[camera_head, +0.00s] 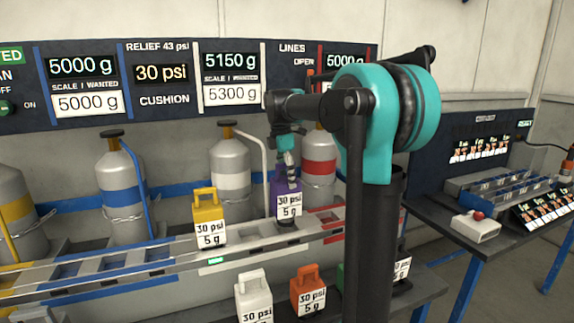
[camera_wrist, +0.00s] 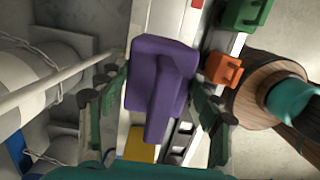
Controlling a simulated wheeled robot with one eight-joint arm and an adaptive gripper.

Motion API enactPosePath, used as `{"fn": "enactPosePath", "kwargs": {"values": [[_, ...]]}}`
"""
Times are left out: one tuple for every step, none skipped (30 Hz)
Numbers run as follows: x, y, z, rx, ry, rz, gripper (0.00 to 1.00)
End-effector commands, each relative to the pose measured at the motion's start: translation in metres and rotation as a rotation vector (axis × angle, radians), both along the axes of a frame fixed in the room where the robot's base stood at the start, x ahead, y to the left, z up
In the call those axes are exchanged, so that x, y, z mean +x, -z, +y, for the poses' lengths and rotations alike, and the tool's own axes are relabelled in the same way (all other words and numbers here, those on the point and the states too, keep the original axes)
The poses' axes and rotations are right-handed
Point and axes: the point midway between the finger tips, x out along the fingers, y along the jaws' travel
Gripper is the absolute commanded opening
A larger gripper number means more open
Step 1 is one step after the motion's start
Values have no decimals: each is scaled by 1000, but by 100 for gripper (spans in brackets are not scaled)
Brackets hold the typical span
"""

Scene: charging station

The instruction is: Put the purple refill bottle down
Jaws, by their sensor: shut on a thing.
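The purple refill bottle (camera_head: 286,203) has a white label reading 30 psi and 5 g. It is upright at the rail (camera_head: 160,256) in front of the large cylinders, right of the yellow bottle. I cannot tell whether its base touches the rail. My gripper (camera_head: 290,172) comes down on it from above and is shut on its top. In the wrist view the purple bottle (camera_wrist: 160,80) lies between the two dark green fingers (camera_wrist: 160,108). My arm hides part of the scene to the right of it.
A yellow bottle (camera_head: 209,218) stands on the rail to the left. White (camera_head: 254,298) and orange (camera_head: 308,291) bottles stand lower in front. Cylinders with blue (camera_head: 121,185), white (camera_head: 230,180) and red (camera_head: 318,165) bands stand behind. A side table (camera_head: 450,225) is at right.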

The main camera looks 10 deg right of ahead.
Motion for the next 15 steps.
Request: {"fn": "enactPosePath", "kwargs": {"values": [[0,3,0,0,0,0,5],[0,4,0,0,0,0,5],[0,5,0,0,0,0,5],[0,6,0,0,0,0,5],[0,7,0,0,0,0,5],[0,10,0,0,0,0,5],[0,12,0,0,0,0,5],[0,15,0,0,0,0,5],[0,20,0,0,0,0,5],[0,23,0,0,0,0,5],[0,27,0,0,0,0,5],[0,32,0,0,0,0,5],[0,36,0,0,0,0,5],[0,39,0,0,0,0,5],[0,42,0,0,0,0,5]]}}
